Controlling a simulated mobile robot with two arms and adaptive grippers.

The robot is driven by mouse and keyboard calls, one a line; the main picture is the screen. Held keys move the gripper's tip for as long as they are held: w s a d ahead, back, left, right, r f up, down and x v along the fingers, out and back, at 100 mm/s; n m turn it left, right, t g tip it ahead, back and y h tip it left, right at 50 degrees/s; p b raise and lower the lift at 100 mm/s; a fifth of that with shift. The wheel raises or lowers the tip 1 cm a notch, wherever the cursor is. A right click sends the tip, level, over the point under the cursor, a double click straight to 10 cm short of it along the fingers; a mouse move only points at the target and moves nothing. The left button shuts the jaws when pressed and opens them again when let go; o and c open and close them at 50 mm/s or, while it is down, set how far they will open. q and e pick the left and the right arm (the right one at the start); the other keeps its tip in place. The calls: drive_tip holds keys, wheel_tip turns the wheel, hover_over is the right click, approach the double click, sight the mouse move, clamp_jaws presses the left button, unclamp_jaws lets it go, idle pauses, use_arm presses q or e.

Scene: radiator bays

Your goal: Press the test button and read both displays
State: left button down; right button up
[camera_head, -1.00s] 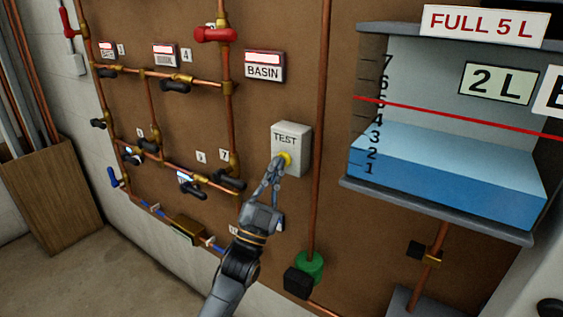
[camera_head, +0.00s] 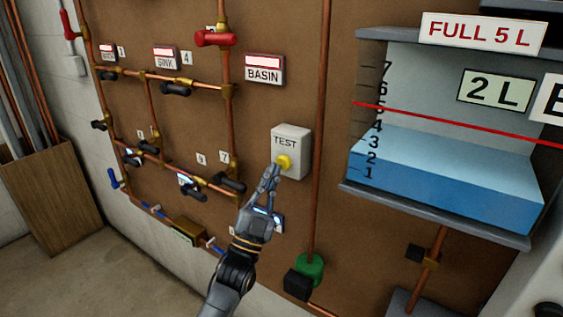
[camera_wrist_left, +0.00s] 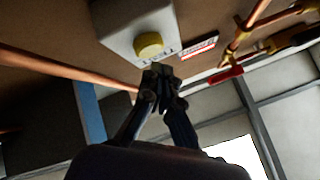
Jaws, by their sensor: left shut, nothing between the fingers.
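The pale grey TEST box (camera_head: 291,143) is on the brown board, with a round yellow button (camera_head: 284,162) on its front. The box (camera_wrist_left: 122,22) and button (camera_wrist_left: 149,44) also show in the left wrist view. My left gripper (camera_head: 271,174) is shut and empty. Its fingertips (camera_wrist_left: 158,72) are just below the button, seemingly a little apart from it. A pale sign reading "2 L" (camera_head: 496,87) hangs before the tank at right. Another white plate (camera_head: 554,93) is cut off by the right edge. My right gripper is out of view.
Copper pipes with dark valve handles cover the board at left. Labels read SINK (camera_head: 165,58) and BASIN (camera_head: 264,69). A vertical pipe (camera_head: 320,130) runs just right of the TEST box. The tank (camera_head: 448,180) holds blue water; a "FULL 5 L" sign (camera_head: 480,31) is above.

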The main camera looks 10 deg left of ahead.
use_arm(q)
drive_tip(key=s, duration=0.1)
drive_tip(key=s+a+p, duration=0.1)
drive_tip(key=s, duration=0.1)
drive_tip(key=s+p, duration=0.1)
drive_tip(key=shift+s+a, duration=0.35)
drive_tip(key=shift+a, duration=0.05)
drive_tip(key=shift+f, duration=0.1)
idle(0.6)
